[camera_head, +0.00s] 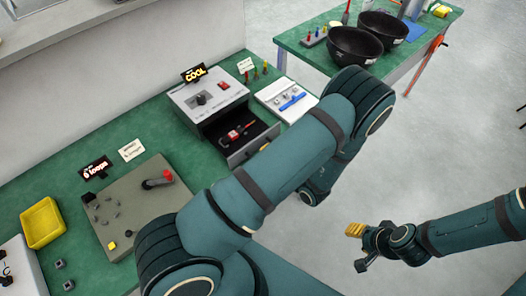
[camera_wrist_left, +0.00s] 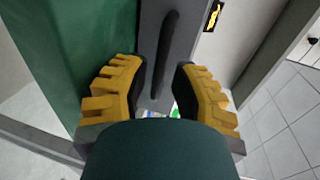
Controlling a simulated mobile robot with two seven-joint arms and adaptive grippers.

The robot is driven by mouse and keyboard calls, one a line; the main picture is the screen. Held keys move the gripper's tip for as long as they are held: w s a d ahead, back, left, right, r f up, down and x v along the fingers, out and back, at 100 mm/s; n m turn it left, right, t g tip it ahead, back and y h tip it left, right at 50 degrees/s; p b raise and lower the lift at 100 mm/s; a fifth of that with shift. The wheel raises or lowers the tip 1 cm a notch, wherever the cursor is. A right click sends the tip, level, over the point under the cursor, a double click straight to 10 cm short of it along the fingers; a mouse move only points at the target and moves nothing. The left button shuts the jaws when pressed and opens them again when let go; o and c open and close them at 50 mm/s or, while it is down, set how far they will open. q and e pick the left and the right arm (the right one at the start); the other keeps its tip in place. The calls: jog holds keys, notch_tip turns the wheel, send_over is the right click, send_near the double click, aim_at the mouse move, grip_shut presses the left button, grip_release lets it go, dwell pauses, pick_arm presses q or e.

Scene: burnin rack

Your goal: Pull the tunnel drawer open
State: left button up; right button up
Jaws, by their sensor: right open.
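The tunnel is a light grey box (camera_head: 207,98) under a "COOL" sign on the green bench. Its drawer (camera_head: 262,143) stands out from the front, showing a dark interior with a red-and-black item (camera_head: 235,133) inside. My left arm hides part of the drawer front in the head view, and my left gripper is hidden there. In the left wrist view my left gripper (camera_wrist_left: 160,92) is open, its yellow fingers apart on either side below a dark bar handle (camera_wrist_left: 168,50) on a grey panel; contact is not clear. My right gripper (camera_head: 361,243) is open and empty over the floor.
A white tray (camera_head: 272,104) with a blue item lies right of the tunnel. A grey board (camera_head: 125,205) with small parts and a yellow bin (camera_head: 42,223) are at left. Black bowls (camera_head: 355,46) stand on another bench. Open floor lies at right.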

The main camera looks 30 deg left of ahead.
pick_arm(q)
jog(key=v, duration=0.9)
jog(key=shift+s+d, duration=0.15)
jog(key=shift+d, duration=0.2)
jog(key=w+f+n+t+h, duration=0.1)
jog(key=w+f+n+h, duration=0.25)
jog(key=f+h, duration=0.5)
jog(key=s+d+r+n+g+h, duration=0.1)
jog(key=s+d+r+g+h, duration=0.2)
jog(key=s+h, duration=0.6)
jog(key=d+h, duration=0.1)
jog(key=d, duration=0.1)
jog(key=shift+d, duration=0.3)
